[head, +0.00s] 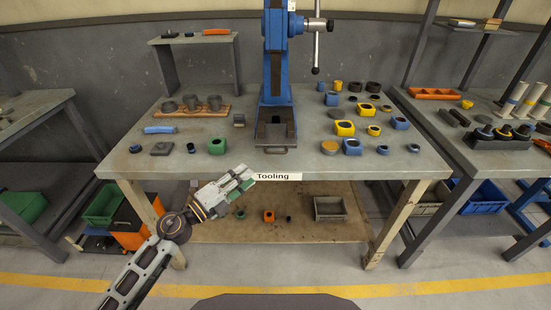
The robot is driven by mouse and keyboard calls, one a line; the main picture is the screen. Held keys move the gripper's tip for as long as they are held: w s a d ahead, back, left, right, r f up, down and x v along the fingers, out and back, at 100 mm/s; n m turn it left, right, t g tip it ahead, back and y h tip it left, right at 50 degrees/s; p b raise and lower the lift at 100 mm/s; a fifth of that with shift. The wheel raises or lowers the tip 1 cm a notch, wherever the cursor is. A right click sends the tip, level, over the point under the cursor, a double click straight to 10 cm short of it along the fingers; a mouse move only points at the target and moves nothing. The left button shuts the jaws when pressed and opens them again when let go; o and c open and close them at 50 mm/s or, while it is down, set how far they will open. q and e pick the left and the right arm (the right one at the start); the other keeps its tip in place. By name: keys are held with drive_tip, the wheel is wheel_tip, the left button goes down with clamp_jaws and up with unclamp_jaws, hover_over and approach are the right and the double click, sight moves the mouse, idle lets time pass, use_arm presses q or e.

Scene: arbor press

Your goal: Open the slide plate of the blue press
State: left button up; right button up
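The blue press (276,85) stands at the back middle of the tooling table. Its base holds a dark plate (276,131) with a small handle (277,150) at the front, close to the table's front edge. The press lever (316,45) hangs down on the right side. My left gripper (246,178) is in front of the table edge, below and left of the handle and apart from it. It points up and right, near the "Tooling" label. Its fingers are too small to tell how far apart they are. My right gripper is not in view.
A green block (217,146) sits on the table just above my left gripper. Blue and yellow blocks, rings and discs crowd the right side of the tabletop (300,166). A wooden tray (218,110) with grey parts is at left. The table front beside the handle is clear.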

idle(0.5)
use_arm(q)
drive_tip(key=p, duration=0.1)
approach(276, 153)
drive_tip(key=shift+f+x, duration=0.2)
drive_tip(key=shift+x, duration=1.45)
drive_tip(key=x, duration=0.5)
drive_tip(key=shift+w+d+r, duration=0.1)
drive_tip(key=shift+w, duration=0.3)
drive_tip(key=shift+w+d, duration=0.4)
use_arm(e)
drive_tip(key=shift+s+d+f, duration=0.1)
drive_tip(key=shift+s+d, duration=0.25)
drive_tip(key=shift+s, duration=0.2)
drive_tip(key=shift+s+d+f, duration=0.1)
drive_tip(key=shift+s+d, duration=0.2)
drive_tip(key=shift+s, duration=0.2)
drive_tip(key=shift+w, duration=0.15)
use_arm(q)
drive_tip(key=shift+c, duration=0.3)
